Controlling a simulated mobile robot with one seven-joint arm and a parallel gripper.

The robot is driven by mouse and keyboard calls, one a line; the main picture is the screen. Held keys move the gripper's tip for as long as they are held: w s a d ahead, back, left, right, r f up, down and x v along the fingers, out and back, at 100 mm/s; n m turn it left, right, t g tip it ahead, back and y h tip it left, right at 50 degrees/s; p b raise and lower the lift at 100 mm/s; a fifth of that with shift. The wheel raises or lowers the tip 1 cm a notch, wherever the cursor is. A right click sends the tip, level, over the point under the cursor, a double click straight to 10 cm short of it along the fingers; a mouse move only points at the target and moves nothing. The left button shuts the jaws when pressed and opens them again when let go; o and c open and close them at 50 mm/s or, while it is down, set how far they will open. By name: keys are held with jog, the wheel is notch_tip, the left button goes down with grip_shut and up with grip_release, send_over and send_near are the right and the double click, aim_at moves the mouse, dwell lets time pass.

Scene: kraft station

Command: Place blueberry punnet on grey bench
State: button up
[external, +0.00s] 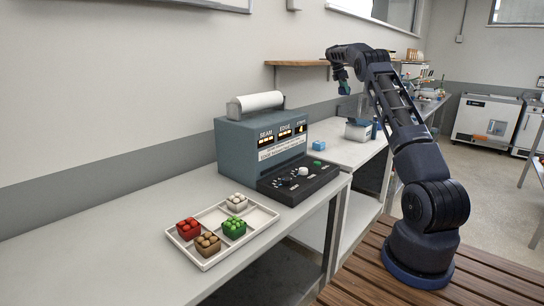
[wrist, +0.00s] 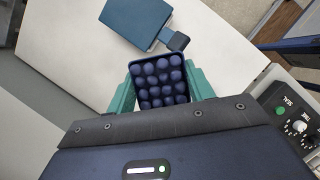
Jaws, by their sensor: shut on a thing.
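The blueberry punnet (wrist: 158,82), a dark blue square tub filled with round berries, is held between the teal fingers of my gripper (wrist: 161,88) in the wrist view. In the external view my gripper (external: 343,88) hangs high above the far bench section, in front of the wall shelf. The punnet is too small and dark there to make out clearly. The pale grey bench (wrist: 225,45) lies below the punnet in the wrist view. In the external view the bench (external: 120,240) runs along the wall, and its far section (external: 345,152) continues past the console.
A white tray (external: 208,262) holds several coloured punnets. A flat blue object (wrist: 135,20) lies beyond the punnet.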

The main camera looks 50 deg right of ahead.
aim_at(336, 136)
jog(key=shift+w+d+n+t+h, duration=0.6)
jog(key=shift+w+d+n+t, duration=1)
jog(key=shift+w+d+n, duration=2.2)
jog(key=shift+n, duration=0.5)
jog(key=f, duration=0.9)
jog(key=a+f, duration=0.1)
jog(key=f, duration=0.9)
jog(key=s+f, duration=0.1)
jog(key=f, duration=0.9)
jog(key=shift+a, duration=0.15)
jog(key=shift+f, duration=0.1)
jog(key=o, duration=1)
jog(key=shift+f, duration=0.1)
